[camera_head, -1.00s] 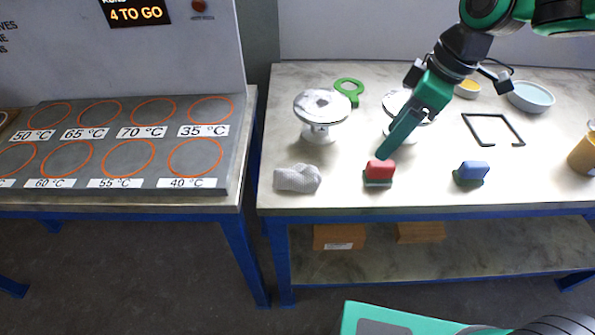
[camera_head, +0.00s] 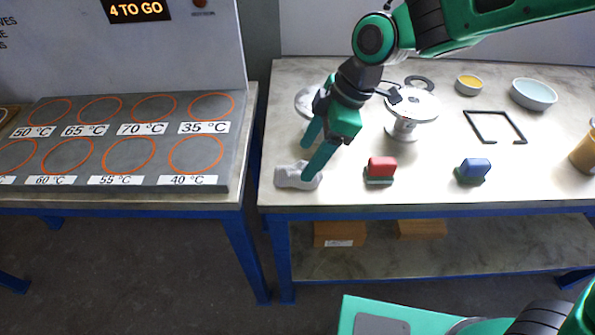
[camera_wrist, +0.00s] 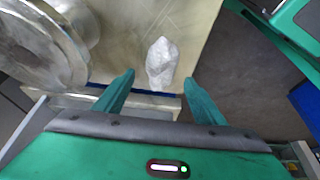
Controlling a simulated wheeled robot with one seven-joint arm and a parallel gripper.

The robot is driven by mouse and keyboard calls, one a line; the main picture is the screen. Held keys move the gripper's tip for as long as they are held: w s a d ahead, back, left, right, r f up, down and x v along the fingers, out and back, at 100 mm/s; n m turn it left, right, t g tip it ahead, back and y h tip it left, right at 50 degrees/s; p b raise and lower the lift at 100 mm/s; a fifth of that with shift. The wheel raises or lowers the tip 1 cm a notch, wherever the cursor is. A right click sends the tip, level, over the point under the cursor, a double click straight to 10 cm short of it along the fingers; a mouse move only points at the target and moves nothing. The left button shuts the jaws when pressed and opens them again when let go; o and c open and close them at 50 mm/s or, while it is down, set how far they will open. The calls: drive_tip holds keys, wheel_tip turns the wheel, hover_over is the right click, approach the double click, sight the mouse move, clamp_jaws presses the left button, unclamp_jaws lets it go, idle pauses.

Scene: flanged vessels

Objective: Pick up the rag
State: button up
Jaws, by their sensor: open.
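The rag (camera_head: 295,176) is a small crumpled whitish-grey cloth near the front left corner of the right-hand table. It also shows in the wrist view (camera_wrist: 161,64), ahead of and between my two fingertips. My gripper (camera_head: 312,156) is open, with its green fingers pointing down over the table just beside the rag. In the head view one fingertip overlaps the right end of the rag. I cannot tell whether it touches. In the wrist view (camera_wrist: 160,80) the space between the fingers holds nothing gripped.
A flanged metal vessel (camera_head: 304,101) stands behind my gripper, partly hidden, and looms large at left in the wrist view (camera_wrist: 45,40). Another vessel (camera_head: 413,107) stands to the right. A red block (camera_head: 381,167) and a blue block (camera_head: 473,169) sit along the front. The table edge is close to the rag.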

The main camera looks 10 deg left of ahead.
sight(300, 169)
drive_tip(key=x, duration=0.4)
drive_tip(key=shift+f, duration=0.25)
drive_tip(key=c, duration=1.1)
drive_tip(key=shift+r, duration=0.2)
